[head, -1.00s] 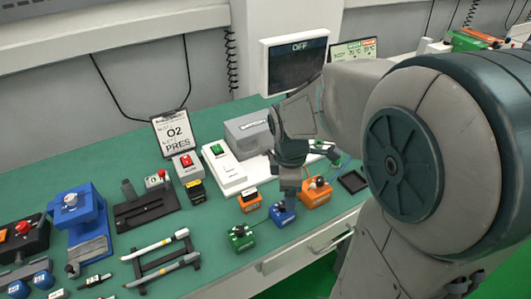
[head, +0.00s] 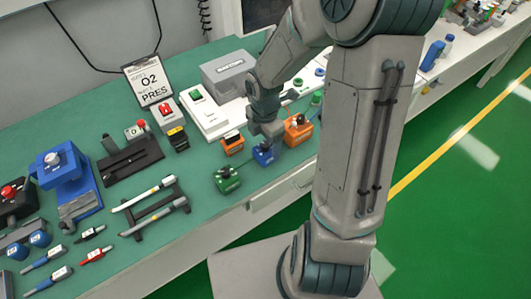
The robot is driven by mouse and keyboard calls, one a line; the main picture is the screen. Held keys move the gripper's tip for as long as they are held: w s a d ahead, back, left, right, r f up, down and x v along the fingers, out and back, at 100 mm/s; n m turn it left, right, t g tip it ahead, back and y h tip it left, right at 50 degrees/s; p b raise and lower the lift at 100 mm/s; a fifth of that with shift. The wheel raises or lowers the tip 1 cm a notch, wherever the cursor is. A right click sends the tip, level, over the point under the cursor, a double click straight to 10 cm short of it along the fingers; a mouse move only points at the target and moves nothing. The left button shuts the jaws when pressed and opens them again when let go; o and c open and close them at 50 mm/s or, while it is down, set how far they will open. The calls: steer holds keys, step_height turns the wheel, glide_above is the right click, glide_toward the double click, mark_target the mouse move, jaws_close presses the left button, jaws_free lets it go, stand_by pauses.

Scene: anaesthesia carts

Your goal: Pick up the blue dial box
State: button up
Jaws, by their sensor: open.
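The blue dial box (head: 262,156) sits on the green bench top near its front edge, between a green box on its left and an orange box on its right. My gripper (head: 267,143) points down right over the blue dial box, with its jaws open. The gripper covers part of the blue box's top, and I cannot tell whether the fingers touch it.
The green dial box (head: 227,181), a small orange box (head: 232,146) and a larger orange box (head: 298,130) stand close around. A white panel (head: 203,115) with a green switch lies behind. A rack (head: 152,212) with pens is at left.

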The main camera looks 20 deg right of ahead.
mark_target(265, 153)
steer(key=shift+w+d+f, duration=0.1)
steer(key=shift+f, duration=2.6)
steer(key=c, duration=1.5)
